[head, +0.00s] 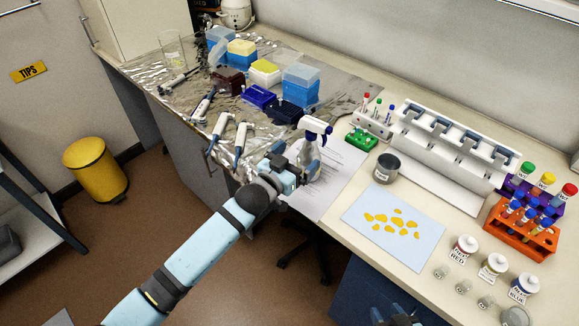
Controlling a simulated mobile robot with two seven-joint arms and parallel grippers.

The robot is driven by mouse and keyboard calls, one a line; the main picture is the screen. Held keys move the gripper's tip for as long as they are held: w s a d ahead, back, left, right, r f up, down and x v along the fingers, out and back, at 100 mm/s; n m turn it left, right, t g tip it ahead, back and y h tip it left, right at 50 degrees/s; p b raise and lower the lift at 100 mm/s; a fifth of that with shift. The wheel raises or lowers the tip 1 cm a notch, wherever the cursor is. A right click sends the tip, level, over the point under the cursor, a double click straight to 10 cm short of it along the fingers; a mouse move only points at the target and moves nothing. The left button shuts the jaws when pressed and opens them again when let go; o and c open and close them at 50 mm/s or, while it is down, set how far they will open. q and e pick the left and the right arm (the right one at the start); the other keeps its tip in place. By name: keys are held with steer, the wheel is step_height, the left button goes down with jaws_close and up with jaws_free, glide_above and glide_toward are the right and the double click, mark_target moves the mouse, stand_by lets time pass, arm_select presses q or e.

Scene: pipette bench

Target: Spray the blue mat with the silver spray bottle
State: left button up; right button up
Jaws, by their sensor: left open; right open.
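The spray bottle (310,149) stands upright near the bench's front edge, with a white and dark blue trigger head and a greyish body. My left gripper (294,168) is open at the bottle's lower body, which it partly hides. I cannot tell whether the fingers touch it. The light blue mat (365,235) lies flat on the bench to the right of the bottle, with several yellow-orange spots on it. My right gripper (396,317) shows only in part at the bottom edge, low in front of the bench, open and away from the mat.
Paper sheets (337,172) lie under the bottle area. Labelled jars (463,249) and an orange tube rack (521,232) are right of the mat. Pipettes (241,138) and tip boxes (300,86) fill the left side.

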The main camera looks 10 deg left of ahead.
mark_target(315, 140)
arm_select(q)
steer(key=b+x, duration=0.3)
steer(key=x, duration=0.3)
steer(key=shift+f, duration=0.15)
steer(key=shift+w+d+b, duration=0.35)
steer(key=shift+w+b, duration=0.05)
steer(key=shift+w, duration=0.2)
steer(key=shift+c, duration=0.3)
steer(key=c, duration=1.1)
steer(key=shift+c, duration=0.6)
steer(key=o, duration=1.2)
steer(key=shift+o, duration=0.4)
